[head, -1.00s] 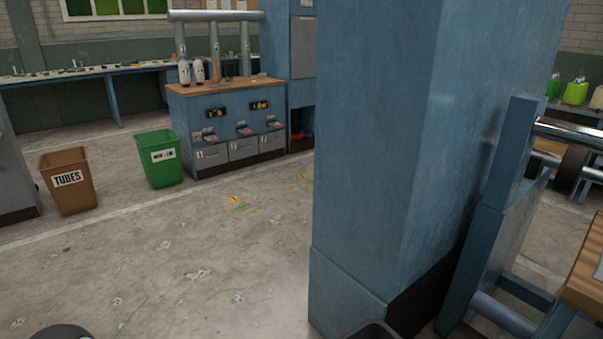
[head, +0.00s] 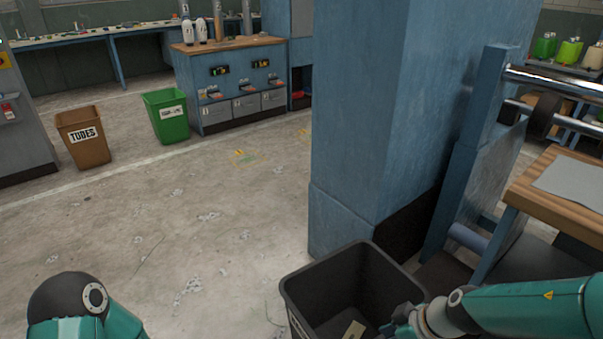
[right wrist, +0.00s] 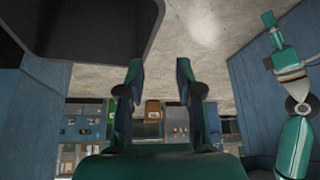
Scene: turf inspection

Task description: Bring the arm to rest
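My right arm comes in from the right in the head view, and its gripper (head: 397,325) is at the right rim of a dark bin (head: 300,297). In the right wrist view the gripper (right wrist: 158,75) has its two fingers apart with nothing between them. The dark bin also shows at the upper left of that view (right wrist: 85,25). A teal and dark rounded part of my left arm (head: 75,300) shows at the lower left of the head view.
A blue pillar (head: 365,110) stands behind the dark bin. A frame with metal rollers (head: 560,85) and a wood-topped bench (head: 540,190) are at the right. A brown TUBES bin (head: 83,140) and a green bin (head: 167,117) stand farther back.

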